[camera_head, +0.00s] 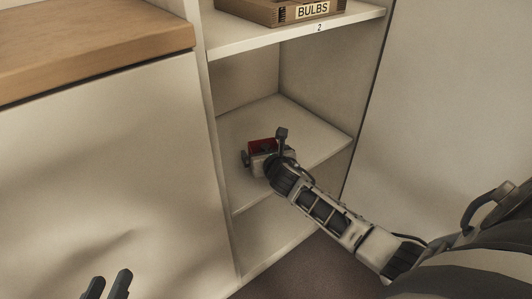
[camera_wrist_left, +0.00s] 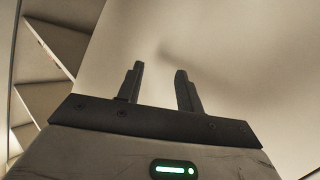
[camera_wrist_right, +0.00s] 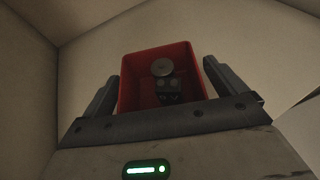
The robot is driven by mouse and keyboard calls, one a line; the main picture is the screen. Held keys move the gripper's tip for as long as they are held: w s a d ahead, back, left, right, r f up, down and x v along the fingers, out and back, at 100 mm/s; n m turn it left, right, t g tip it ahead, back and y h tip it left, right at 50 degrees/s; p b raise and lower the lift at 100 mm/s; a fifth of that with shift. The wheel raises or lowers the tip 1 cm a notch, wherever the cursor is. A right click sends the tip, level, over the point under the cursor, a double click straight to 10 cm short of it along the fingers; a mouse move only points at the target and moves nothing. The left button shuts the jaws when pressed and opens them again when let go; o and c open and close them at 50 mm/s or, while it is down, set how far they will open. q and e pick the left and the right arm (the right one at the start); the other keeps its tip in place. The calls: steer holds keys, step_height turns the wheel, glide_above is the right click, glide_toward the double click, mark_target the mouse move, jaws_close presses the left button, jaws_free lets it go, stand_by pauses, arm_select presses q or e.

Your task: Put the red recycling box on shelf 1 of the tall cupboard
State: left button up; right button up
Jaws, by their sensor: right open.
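The red recycling box (camera_head: 262,146) stands on the cupboard shelf (camera_head: 310,128) just below the one labelled 2. My right gripper (camera_head: 264,148) reaches into this compartment and is open, with one finger on each side of the box. In the right wrist view the red box (camera_wrist_right: 128,85) lies between the fingers, with a small gap visible at the right finger. It holds a grey round piece and a dark block. My left gripper (camera_head: 108,284) is empty, its fingers apart, low in front of the cabinet; its fingers also show in the left wrist view (camera_wrist_left: 158,85).
A wooden box labelled BULBS (camera_head: 290,10) sits on shelf 2 (camera_head: 300,35) above my right arm. The cupboard's side walls flank the compartment closely. A white cabinet with a wooden top (camera_head: 90,45) stands to the left. The shelf around the red box is bare.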

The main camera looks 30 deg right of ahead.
steer(key=shift+s+r, duration=0.1)
steer(key=shift+r, duration=0.1)
steer(key=p+v, duration=0.1)
steer(key=v, duration=0.1)
steer(key=shift+s+a+r+p, duration=0.1)
steer(key=shift+s+r+p, duration=0.2)
steer(key=shift+p, duration=0.1)
arm_select(q)
steer(key=shift+s+a+f+m+g+y+p, duration=0.1)
steer(key=shift+a+f+m+g+y+p, duration=0.2)
steer(key=shift+f+g+y+p, duration=0.35)
steer(key=shift+s+a+f+m+g+y+p, duration=0.1)
steer(key=shift+a+f+m+g+y+p, duration=0.25)
steer(key=shift+p, duration=0.55)
arm_select(e)
steer(key=v, duration=0.9)
steer(key=shift+a+f, duration=0.1)
steer(key=shift+f, duration=0.05)
